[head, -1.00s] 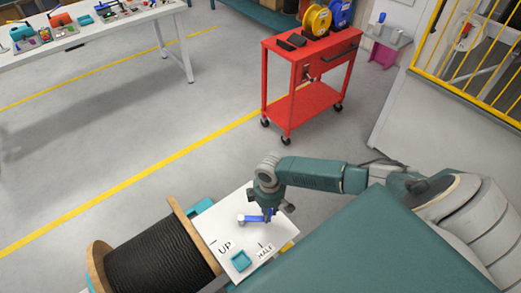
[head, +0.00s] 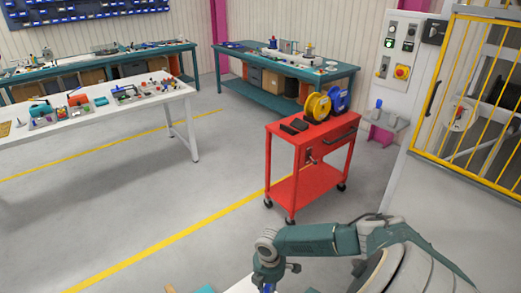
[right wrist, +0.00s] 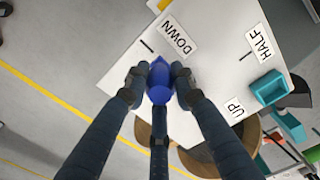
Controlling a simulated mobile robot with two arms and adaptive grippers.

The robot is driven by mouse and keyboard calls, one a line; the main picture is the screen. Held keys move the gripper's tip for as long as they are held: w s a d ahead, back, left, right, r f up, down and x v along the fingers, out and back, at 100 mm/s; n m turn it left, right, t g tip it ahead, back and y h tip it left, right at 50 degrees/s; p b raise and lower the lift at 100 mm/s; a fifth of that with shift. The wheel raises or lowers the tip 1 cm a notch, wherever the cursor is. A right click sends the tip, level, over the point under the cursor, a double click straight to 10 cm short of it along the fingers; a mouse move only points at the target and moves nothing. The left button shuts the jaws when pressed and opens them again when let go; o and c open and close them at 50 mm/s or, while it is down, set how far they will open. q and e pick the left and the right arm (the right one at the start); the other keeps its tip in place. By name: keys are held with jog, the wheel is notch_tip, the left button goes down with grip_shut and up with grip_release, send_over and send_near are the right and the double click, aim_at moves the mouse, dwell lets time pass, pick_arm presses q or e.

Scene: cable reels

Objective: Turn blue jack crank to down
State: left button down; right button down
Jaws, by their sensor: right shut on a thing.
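The blue jack crank (right wrist: 160,93) is between the fingertips of my right gripper (right wrist: 160,82) in the right wrist view. The gripper is shut on it. My left gripper is in neither view.
A red cart (head: 305,175) with yellow and blue reels stands ahead on open grey floor. A white table (head: 105,115) is at left, and a yellow barrier (head: 470,90) at right. Teal blocks (right wrist: 270,88) sit by the panel in the wrist view.

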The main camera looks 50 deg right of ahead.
jog(key=shift+w+d+r, duration=0.1)
jog(key=shift+w+r, duration=0.05)
jog(key=shift+w, duration=0.2)
jog(key=c, duration=1.4)
grip_release()
jog(key=shift+c, duration=0.2)
jog(key=shift+s, duration=0.15)
notch_tip(320, 180, up, 12)
jog(key=shift+f, duration=0.1)
